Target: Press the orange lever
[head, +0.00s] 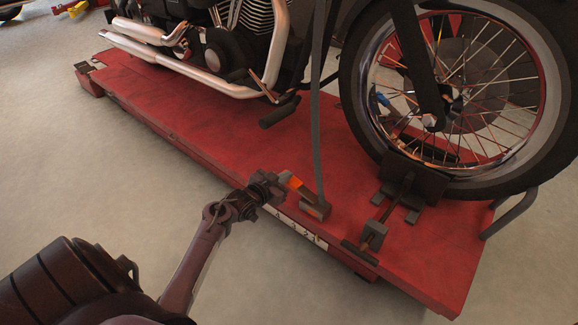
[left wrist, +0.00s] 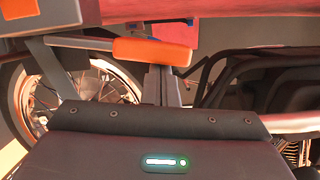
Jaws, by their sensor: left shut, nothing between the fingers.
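The orange lever (head: 294,183) sticks out at the near edge of the red lift platform, beside a small grey block (head: 316,209). My left gripper (head: 279,181) is shut and empty, with its tip right at the lever's orange end. In the left wrist view the orange pad (left wrist: 150,51) lies just beyond the shut fingers (left wrist: 165,85). Whether they touch cannot be told. My right gripper is not in view.
The red lift platform (head: 180,105) carries a motorcycle (head: 245,45). Its front wheel (head: 365,150) sits in a dark wheel clamp (head: 420,178). A grey upright strip (head: 316,110) rises behind the lever.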

